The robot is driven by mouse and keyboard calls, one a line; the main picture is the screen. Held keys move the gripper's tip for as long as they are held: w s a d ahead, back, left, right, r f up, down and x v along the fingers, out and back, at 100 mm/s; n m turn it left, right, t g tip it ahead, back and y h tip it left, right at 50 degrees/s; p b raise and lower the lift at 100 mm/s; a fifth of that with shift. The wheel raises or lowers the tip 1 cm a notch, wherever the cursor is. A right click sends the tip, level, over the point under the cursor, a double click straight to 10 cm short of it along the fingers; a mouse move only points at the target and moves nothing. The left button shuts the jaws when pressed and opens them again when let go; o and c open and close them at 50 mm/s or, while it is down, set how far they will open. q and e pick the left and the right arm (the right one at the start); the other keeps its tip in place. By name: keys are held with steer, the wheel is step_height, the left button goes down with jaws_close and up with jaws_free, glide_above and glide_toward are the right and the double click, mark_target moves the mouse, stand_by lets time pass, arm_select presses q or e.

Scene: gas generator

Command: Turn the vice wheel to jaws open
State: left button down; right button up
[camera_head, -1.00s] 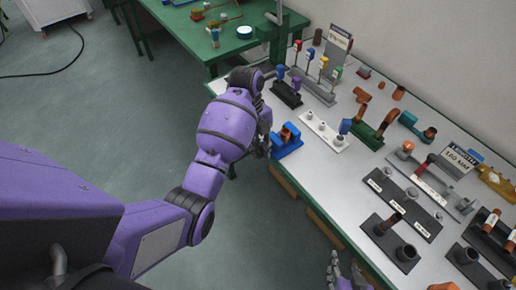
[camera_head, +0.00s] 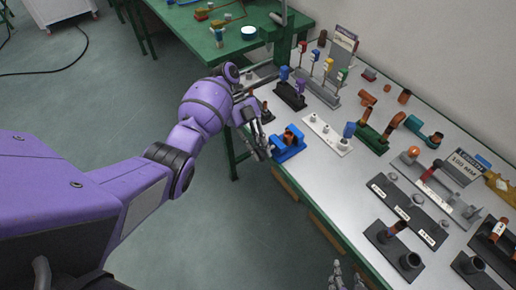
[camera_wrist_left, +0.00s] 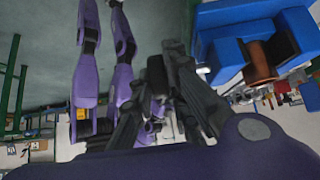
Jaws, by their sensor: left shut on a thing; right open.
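The blue vice (camera_head: 290,150) sits at the left front edge of the white-topped bench, with a copper-coloured piece (camera_head: 291,134) between its jaws. In the left wrist view the vice (camera_wrist_left: 228,55) is at the upper right, with the copper piece (camera_wrist_left: 262,62) in it. My left gripper (camera_head: 262,150) is at the vice's left side, by the bench edge. Its fingers (camera_wrist_left: 160,85) are shut on a dark part in front of the vice, seemingly the vice wheel, which the fingers mostly hide. My right gripper (camera_head: 340,278) is open at the bottom edge of the head view, apart from the vice.
A black stand (camera_head: 289,97) and a white strip with pegs (camera_head: 326,134) stand close behind and right of the vice. Black fixture plates (camera_head: 405,212) fill the bench further right. A green table (camera_head: 205,48) is at the back left.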

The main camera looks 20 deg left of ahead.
arm_select(q)
steer(key=shift+s+f, duration=0.25)
steer(key=shift+s, duration=0.05)
steer(key=c, duration=1.7)
jaws_free()
steer(key=shift+c, duration=0.2)
steer(key=shift+r, duration=0.15)
steer(key=shift+w, duration=0.1)
steer(key=shift+r, duration=0.1)
steer(key=shift+w+a+r, duration=0.15)
steer(key=shift+w+r, duration=0.05)
steer(key=v, duration=1.1)
steer(key=shift+a+r, duration=0.1)
